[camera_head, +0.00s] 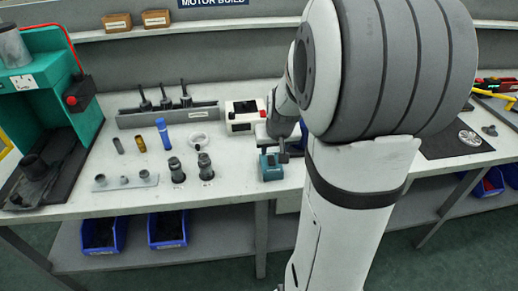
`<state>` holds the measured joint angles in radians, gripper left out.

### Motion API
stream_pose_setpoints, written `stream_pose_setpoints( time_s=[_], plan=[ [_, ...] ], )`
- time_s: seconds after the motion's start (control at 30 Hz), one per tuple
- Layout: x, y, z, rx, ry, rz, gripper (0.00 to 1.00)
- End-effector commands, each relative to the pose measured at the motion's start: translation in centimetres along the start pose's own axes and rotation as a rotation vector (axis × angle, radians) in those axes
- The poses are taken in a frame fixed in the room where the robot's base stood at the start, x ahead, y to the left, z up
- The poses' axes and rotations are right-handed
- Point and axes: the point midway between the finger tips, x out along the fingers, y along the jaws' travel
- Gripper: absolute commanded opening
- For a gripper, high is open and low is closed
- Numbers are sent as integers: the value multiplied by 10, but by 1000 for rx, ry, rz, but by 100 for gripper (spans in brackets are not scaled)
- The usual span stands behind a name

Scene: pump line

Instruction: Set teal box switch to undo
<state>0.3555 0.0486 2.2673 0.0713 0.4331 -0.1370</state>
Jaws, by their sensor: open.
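A small teal box (270,167) stands near the front edge of the bench, left of my arm. Its top is partly covered by dark parts, and I cannot tell which way its switch points. My gripper (282,150) is just above and behind the box's right side, pointing down. It is open. Its fingers are small and dark here, and I cannot tell whether they touch the switch.
A white box with a red button (243,116) stands close behind. Dark cylindrical fittings (205,167), a blue cylinder (163,133) and a white ring (198,141) are to the left. A teal press (45,85) stands far left. My arm hides the bench's right middle.

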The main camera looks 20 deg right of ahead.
Motion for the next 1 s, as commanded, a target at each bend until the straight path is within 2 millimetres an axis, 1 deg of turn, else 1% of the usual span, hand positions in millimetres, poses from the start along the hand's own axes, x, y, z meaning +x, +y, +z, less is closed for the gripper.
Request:
stream_pose_setpoints(
  time_s=[0.03,0.2,0.3,0.4,0.53,0.77,1.0],
  plan=[
    [10,0,2,0,-6,-1,42],
    [36,0,2,1,-6,-1,42],
    [48,0,1,0,-5,0,42],
    [55,0,1,0,-2,0,42],
    [59,0,1,0,-2,0,42],
    [59,0,1,0,-2,0,41],
    [59,0,1,1,-2,0,21]
  ],
)
